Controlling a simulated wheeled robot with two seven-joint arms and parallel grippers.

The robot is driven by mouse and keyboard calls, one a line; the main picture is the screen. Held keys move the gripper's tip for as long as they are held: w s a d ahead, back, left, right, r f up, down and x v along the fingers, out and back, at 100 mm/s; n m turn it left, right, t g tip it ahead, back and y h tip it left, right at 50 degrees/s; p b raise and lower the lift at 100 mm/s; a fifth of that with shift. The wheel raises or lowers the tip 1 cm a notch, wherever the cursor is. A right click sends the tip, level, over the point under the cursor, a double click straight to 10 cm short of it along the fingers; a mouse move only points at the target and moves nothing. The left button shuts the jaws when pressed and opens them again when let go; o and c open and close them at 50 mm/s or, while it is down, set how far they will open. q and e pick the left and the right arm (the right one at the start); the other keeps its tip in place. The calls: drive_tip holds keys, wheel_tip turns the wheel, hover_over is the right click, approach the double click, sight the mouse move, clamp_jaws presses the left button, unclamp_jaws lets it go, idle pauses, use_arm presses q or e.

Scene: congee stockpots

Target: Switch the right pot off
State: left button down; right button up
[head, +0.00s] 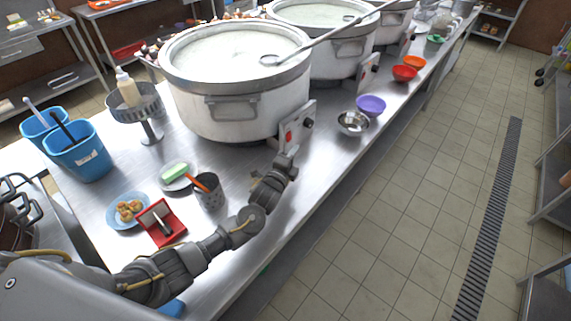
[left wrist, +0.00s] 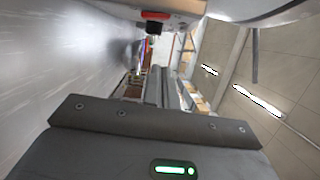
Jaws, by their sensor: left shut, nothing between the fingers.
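Three big white stockpots stand in a row on the steel counter: a near one (head: 235,105), a middle one (head: 345,55) and a far one (head: 395,22) at the picture's right. The near pot's control panel (head: 297,127) has a red light (head: 288,137) and a black knob (head: 308,123). The middle pot's panel (head: 369,73) is small in view. My left gripper (head: 291,156) is shut and empty, just below and in front of the near panel, apparently apart from it. In the left wrist view, a red part (left wrist: 155,15) and a dark knob (left wrist: 153,28) show at the top.
A steel bowl (head: 352,122), a purple bowl (head: 371,105) and red bowls (head: 404,73) line the counter's right edge. A perforated cup (head: 208,192), a red box (head: 161,222) and a blue plate (head: 127,211) stand near my left arm. Open tiled floor (head: 400,200) lies right.

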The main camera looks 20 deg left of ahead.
use_arm(q)
drive_tip(key=shift+s+a+b, duration=0.1)
drive_tip(key=shift+s+a, duration=0.1)
drive_tip(key=shift+s, duration=0.75)
drive_tip(key=shift+s+a+b, duration=0.15)
drive_tip(key=shift+s+a, duration=0.1)
drive_tip(key=shift+s, duration=0.75)
drive_tip(key=shift+s+a+b, duration=0.1)
drive_tip(key=shift+s+a, duration=0.1)
drive_tip(key=shift+s, duration=0.75)
